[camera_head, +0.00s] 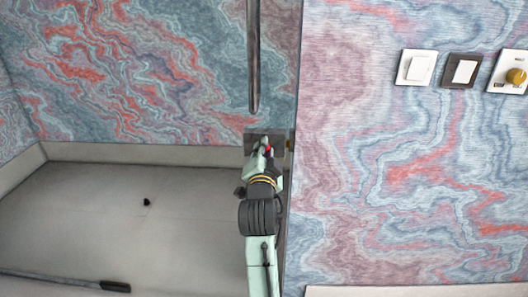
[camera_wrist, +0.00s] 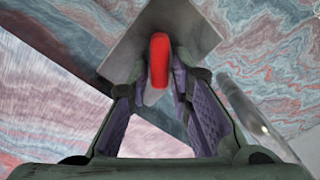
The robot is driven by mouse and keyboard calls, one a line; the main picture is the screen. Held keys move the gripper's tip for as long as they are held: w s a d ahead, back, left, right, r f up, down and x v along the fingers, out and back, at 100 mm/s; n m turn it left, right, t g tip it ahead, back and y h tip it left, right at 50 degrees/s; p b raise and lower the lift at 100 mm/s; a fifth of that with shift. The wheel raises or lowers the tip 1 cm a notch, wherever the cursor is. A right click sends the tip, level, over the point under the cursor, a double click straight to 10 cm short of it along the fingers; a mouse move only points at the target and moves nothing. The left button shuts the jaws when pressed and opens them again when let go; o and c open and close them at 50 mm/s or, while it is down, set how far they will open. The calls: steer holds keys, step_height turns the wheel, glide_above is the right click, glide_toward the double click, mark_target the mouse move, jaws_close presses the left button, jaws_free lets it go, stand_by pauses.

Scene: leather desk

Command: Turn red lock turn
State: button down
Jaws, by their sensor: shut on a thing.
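The red lock turn (camera_wrist: 159,62) is a narrow, rounded red piece standing out from a grey metal plate (camera_wrist: 120,55). In the head view a small bit of red (camera_head: 269,151) shows in front of the plate (camera_head: 281,142). My gripper (camera_wrist: 159,75) is shut on the red lock turn, with one finger on each side of it near the tips. In the head view my gripper (camera_head: 263,150) reaches up to the plate, and it hides most of the lock turn.
A vertical metal bar handle (camera_head: 253,60) hangs above the plate and shows close to the right finger in the wrist view (camera_wrist: 250,112). Two switches (camera_head: 416,67) (camera_head: 461,70) and a yellow knob (camera_head: 515,76) sit on the right wall. A dark-ended rod (camera_head: 114,286) lies low at left.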

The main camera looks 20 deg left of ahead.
steer(key=shift+d+f+m+b, duration=0.15)
steer(key=shift+m+b, duration=0.25)
steer(key=shift+m, duration=1)
steer(key=shift+a+f+m+b, duration=0.15)
steer(key=shift+m+b, duration=0.2)
steer(key=shift+m, duration=1.05)
steer(key=shift+d+f+m+b, duration=0.15)
steer(key=shift+m+b, duration=0.25)
steer(key=shift+m, duration=1)
steer(key=shift+w, duration=0.1)
steer(key=c, duration=1.6)
jaws_free()
steer(key=shift+o, duration=0.2)
steer(key=v, duration=0.7)
steer(key=shift+s, duration=0.3)
steer(key=shift+r, duration=0.15)
